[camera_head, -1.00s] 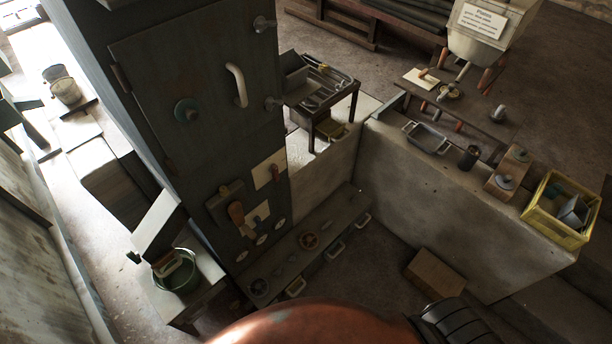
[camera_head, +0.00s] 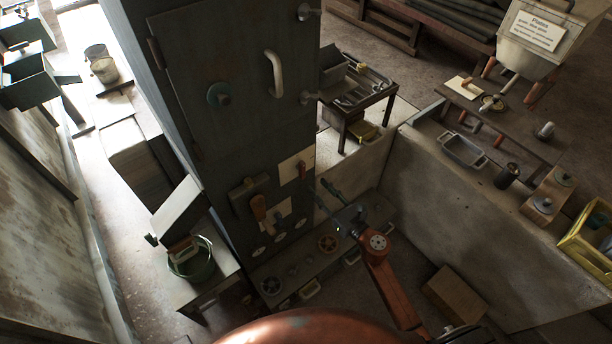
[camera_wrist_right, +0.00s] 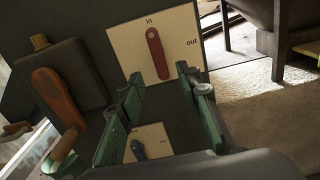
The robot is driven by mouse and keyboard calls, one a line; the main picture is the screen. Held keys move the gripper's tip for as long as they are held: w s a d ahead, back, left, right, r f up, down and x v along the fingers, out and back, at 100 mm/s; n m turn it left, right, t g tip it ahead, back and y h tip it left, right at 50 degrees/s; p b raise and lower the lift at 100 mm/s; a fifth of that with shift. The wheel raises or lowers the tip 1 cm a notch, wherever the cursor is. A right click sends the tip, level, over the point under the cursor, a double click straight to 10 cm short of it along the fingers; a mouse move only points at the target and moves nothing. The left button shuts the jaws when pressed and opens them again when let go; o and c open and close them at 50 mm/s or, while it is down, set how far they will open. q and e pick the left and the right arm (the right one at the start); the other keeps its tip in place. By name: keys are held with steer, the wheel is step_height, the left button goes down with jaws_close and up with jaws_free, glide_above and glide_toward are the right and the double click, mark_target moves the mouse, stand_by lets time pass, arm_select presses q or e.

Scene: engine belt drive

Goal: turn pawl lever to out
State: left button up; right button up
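The pawl lever (camera_wrist_right: 157,55) is a slim red bar on a cream plate (camera_wrist_right: 124,52) marked "in" at the top and "out" at the right. It stands nearly upright, its upper end just below "in". In the head view the lever (camera_head: 301,169) is small on the dark cabinet front. My right gripper (camera_head: 323,192) is in front of the cabinet, just right of and below the plate. In the right wrist view its green fingers (camera_wrist_right: 160,82) are spread, one on each side of the lever's lower end, with nothing gripped; contact cannot be told. My left gripper is out of view.
An orange-brown wooden handle (camera_wrist_right: 58,97) sits left of the plate. A second plate with a small dark lever (camera_wrist_right: 138,149) is below. A low shelf with knobs (camera_head: 328,243) runs under the cabinet. A pale wall (camera_head: 440,200) stands to the right.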

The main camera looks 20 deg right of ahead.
mark_target(304, 173)
steer(key=x, duration=0.7)
steer(key=shift+w+a+r, duration=0.1)
steer(key=shift+w+a, duration=0.05)
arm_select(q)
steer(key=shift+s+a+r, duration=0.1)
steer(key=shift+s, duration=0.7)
arm_select(e)
steer(key=shift+w, duration=0.15)
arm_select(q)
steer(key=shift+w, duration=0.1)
arm_select(e)
jaws_close()
